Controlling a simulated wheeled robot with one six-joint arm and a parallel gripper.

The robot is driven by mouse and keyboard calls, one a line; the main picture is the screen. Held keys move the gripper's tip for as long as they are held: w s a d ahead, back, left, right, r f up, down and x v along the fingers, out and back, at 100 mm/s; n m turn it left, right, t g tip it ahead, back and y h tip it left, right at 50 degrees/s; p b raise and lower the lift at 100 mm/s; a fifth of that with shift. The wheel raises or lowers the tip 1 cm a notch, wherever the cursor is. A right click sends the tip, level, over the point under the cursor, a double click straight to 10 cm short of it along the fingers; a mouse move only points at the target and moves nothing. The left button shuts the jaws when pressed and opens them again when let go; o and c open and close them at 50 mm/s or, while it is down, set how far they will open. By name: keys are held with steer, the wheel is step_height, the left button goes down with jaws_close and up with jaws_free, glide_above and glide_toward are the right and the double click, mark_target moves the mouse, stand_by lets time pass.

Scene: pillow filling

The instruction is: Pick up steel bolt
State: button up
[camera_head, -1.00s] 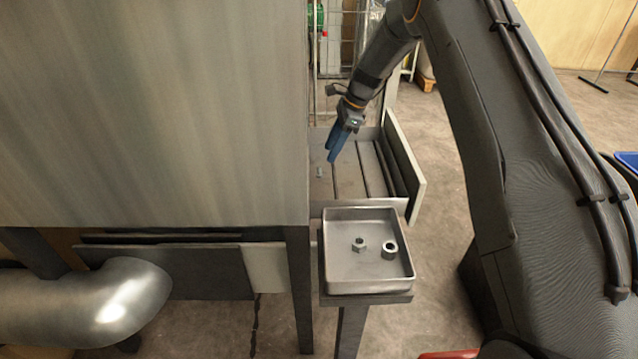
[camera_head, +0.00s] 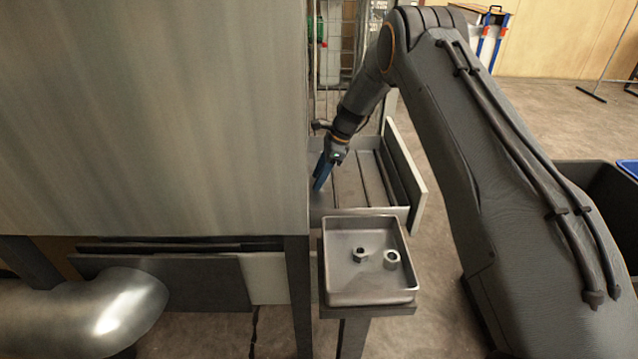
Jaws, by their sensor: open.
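My gripper (camera_head: 319,186) has blue fingers and points down into the grey slatted bin behind the tray, at its left side by the cabinet. It is open; the fingers overlap in this view, so the gap between them is hard to see. A small steel piece, likely the steel bolt, showed on the bin floor at this place earlier. It is now hidden by the fingers or the cabinet edge, and I cannot tell whether it is between them.
A metal tray (camera_head: 345,293) on a stand in front holds a hex nut-like piece (camera_head: 360,255) and a ring-shaped piece (camera_head: 391,260). The slatted bin (camera_head: 418,195) has raised walls. A large metal cabinet (camera_head: 150,110) borders it on the left. A dark crate (camera_head: 598,190) stands at right.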

steer(key=shift+c, duration=0.2)
jaws_close()
steer(key=shift+r, duration=0.1)
